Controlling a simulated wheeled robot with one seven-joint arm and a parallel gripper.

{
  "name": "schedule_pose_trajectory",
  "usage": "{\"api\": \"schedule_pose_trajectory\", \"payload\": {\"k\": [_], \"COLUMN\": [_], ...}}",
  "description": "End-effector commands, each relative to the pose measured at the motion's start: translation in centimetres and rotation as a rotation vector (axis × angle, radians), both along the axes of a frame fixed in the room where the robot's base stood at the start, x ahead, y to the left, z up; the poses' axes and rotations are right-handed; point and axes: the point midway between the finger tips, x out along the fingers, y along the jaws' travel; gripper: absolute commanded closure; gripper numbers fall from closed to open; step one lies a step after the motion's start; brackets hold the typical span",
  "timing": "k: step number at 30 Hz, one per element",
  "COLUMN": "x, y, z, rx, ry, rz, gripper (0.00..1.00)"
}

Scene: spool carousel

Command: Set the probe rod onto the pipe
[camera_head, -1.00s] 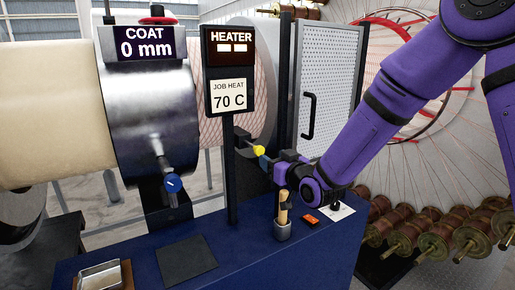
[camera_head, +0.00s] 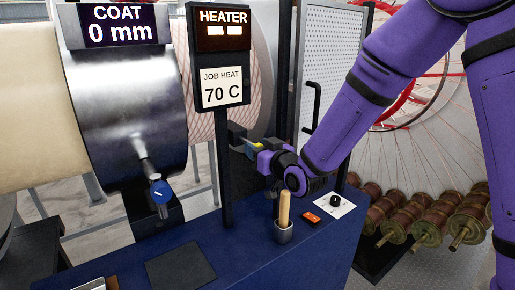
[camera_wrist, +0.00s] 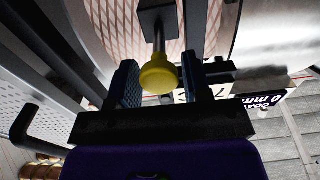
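The probe rod appears to be the wooden-handled piece (camera_head: 284,207) standing upright in a small grey cup (camera_head: 283,234) on the blue bench; its lower end is hidden. The pipe (camera_head: 27,105) is a thick cream cylinder on the left, entering a steel collar; a red-meshed stretch (camera_head: 262,72) shows behind the heater sign. My gripper (camera_head: 252,145) is behind and left of the rod, holding no rod. In the wrist view, its fingers (camera_wrist: 161,84) stand apart on either side of a yellow knob (camera_wrist: 158,74) on a metal stem. I cannot tell whether either finger touches the knob.
The heater sign (camera_head: 221,60) on its post stands just left of my gripper. A blue knob (camera_head: 161,191) juts from the collar. A dark pad (camera_head: 180,268), an orange piece (camera_head: 312,218) and a white card (camera_head: 336,206) lie on the bench. Spools (camera_head: 430,226) stand right.

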Motion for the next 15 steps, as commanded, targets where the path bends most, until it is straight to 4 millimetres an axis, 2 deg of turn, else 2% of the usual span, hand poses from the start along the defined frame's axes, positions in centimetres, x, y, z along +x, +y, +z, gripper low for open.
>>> {"api": "schedule_pose_trajectory", "payload": {"k": [1, 5, 6, 10, 15], "x": [0.0, 0.0, 0.0, 0.4, 2.8], "y": [0.0, 0.0, 0.0, 0.3, 2.0], "z": [0.0, 0.0, 0.0, 0.0, -0.1], "rx": [0.0, 0.0, 0.0, 0.0, 0.001], "ry": [0.0, 0.0, 0.0, 0.0, 0.001], "rz": [0.0, 0.0, 0.0, 0.0, 0.002], "gripper": [0.67, 0.97, 1.0, 1.0, 1.0]}}
